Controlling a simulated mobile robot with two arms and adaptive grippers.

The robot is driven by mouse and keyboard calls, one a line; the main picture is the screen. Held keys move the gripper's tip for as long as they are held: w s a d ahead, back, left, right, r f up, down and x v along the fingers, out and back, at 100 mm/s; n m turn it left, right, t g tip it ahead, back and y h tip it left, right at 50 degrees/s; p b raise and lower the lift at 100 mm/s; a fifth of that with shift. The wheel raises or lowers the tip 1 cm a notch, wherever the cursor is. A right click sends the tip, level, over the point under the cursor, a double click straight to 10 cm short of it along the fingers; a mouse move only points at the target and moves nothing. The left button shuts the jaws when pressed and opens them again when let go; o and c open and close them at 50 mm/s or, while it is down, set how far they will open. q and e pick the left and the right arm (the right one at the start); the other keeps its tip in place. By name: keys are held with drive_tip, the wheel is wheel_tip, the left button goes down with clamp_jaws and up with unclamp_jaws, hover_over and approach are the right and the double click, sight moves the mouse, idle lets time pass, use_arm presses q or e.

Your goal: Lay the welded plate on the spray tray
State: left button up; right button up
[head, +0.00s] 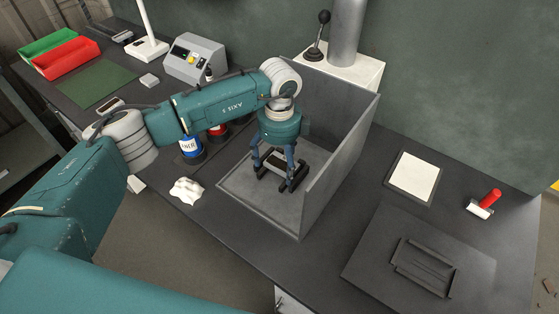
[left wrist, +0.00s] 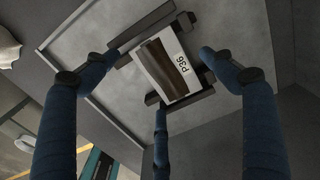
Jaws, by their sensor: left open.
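The spray tray (head: 236,185) is a grey flat tray with raised grey walls at its back and right, on the dark bench. The welded plate (left wrist: 168,68) is a small pale plate with a dark brown band and the mark "P36". It lies among black bars (left wrist: 145,27) over the tray floor in the left wrist view. My left gripper (head: 282,176) points down over the tray, its fingers open and spread around the plate and bars. The fingers (left wrist: 162,68) look apart from the plate. In the head view the gripper mostly hides the plate. My right gripper is not in view.
The tray's tall right wall (head: 340,165) stands close to my left gripper. A white cloth (head: 187,191) and a blue can (head: 191,147) are to the left. A dark board with rails (head: 425,267), a pale sheet (head: 413,176) and a red-handled roller (head: 487,203) are to the right.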

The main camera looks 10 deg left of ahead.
use_arm(q)
wheel_tip(320, 180, up, 12)
idle(0.5)
